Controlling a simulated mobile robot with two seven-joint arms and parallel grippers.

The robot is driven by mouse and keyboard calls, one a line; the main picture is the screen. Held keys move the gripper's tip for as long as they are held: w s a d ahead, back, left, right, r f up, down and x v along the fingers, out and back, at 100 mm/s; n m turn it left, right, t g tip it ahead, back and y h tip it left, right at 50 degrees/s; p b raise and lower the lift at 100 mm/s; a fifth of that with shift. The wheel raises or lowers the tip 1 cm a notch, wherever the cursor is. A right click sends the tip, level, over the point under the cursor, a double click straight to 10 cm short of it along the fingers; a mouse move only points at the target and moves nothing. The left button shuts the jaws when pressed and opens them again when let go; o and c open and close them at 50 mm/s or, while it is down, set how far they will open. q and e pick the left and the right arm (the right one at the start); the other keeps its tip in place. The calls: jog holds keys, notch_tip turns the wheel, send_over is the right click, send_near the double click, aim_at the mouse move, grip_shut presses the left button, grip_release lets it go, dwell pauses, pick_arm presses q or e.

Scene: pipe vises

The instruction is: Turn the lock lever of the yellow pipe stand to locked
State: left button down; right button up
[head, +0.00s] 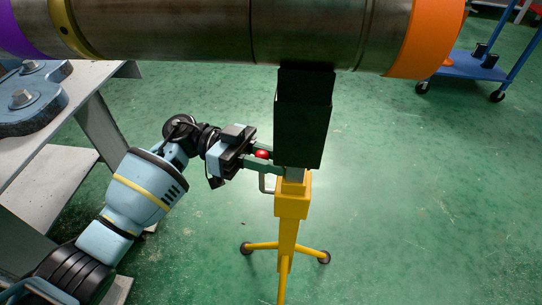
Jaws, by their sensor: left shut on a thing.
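The yellow pipe stand (290,202) stands on the floor in the middle of the head view, on splayed yellow legs. Its dark upper block (303,120) is right under the big metal pipe. My right gripper is not in view.
The large metal pipe (210,32) with an orange band (428,38) crosses the top of the view. A grey bench (75,95) with a blue bolted part is at left. A blue cart (470,65) stands at the back right. The green floor at right is clear.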

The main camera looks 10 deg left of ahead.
pick_arm(q)
jog(key=shift+w+r+n+p, duration=0.2)
jog(key=shift+w+n+p, duration=0.1)
jog(key=shift+w+n, duration=0.1)
jog(key=shift+w+f+n+t+h+p, duration=0.2)
jog(key=shift+w+n, duration=0.25)
jog(key=shift+n, duration=0.3)
jog(key=shift+w+f+n+h+p, duration=0.15)
jog(key=shift+w+f+n+h, duration=0.3)
jog(key=shift+n, duration=0.35)
jog(key=shift+w+f+n+t+h+p, duration=0.15)
jog(key=shift+w+n, duration=0.35)
jog(key=shift+n, duration=0.25)
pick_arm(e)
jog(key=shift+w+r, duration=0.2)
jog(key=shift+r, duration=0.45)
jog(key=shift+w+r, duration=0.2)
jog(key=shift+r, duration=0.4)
pick_arm(q)
jog(key=c, duration=1.3)
grip_release()
jog(key=shift+o, duration=0.3)
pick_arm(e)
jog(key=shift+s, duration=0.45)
